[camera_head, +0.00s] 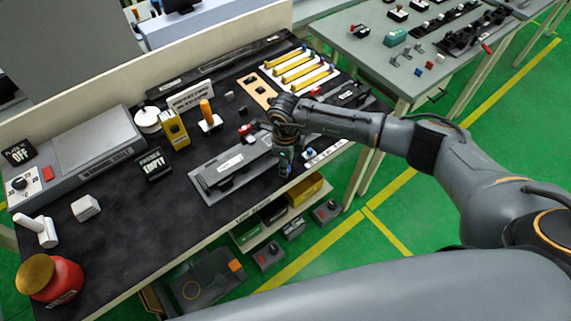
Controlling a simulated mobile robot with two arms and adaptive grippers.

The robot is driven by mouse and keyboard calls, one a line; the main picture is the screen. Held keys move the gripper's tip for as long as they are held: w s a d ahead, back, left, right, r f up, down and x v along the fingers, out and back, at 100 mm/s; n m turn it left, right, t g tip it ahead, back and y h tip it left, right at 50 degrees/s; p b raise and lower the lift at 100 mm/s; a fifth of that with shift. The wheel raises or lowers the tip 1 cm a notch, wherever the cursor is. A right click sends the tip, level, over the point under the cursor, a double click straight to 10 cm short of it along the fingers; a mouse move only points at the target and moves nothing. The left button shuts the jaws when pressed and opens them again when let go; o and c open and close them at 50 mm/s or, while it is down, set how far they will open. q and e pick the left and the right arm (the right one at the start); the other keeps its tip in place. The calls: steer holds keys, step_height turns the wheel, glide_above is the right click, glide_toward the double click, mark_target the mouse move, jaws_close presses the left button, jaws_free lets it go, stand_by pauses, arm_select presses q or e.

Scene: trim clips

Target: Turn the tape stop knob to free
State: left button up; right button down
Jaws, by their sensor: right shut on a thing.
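My right gripper (284,164) points down at the front edge of the dark bench, by the right end of a grey fixture (212,188). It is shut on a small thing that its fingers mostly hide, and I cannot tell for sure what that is. No part is clearly readable as the tape stop knob or its setting. A separate black knob (18,184) sits on a white panel at the far left, below a display reading OFF (18,152). My left gripper is not in view.
Yellow strips (300,70) lie at the back right. A red jar (50,279) is front left. The dark bench top (125,240) is clear at front centre-left.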

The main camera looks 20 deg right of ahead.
steer(key=m+b, duration=0.2)
steer(key=m, duration=0.2)
steer(key=shift+w, duration=0.1)
steer(key=m+b, duration=0.1)
steer(key=m, duration=0.3)
steer(key=shift+m+b, duration=0.3)
steer(key=shift+m, duration=0.1)
steer(key=m+b, duration=0.1)
steer(key=m, duration=0.3)
steer(key=shift+m, duration=0.3)
steer(key=m+b, duration=0.1)
steer(key=m, duration=0.3)
steer(key=shift+r, duration=0.1)
steer(key=m, duration=0.8)
steer(key=shift+r+m, duration=0.1)
steer(key=shift+m, duration=0.2)
steer(key=m, duration=0.4)
steer(key=shift+w+m+p, duration=0.1)
steer(key=shift+m+p, duration=0.2)
steer(key=shift+p, duration=0.1)
steer(key=m+p, duration=0.1)
steer(key=m, duration=0.3)
steer(key=shift+m, duration=0.3)
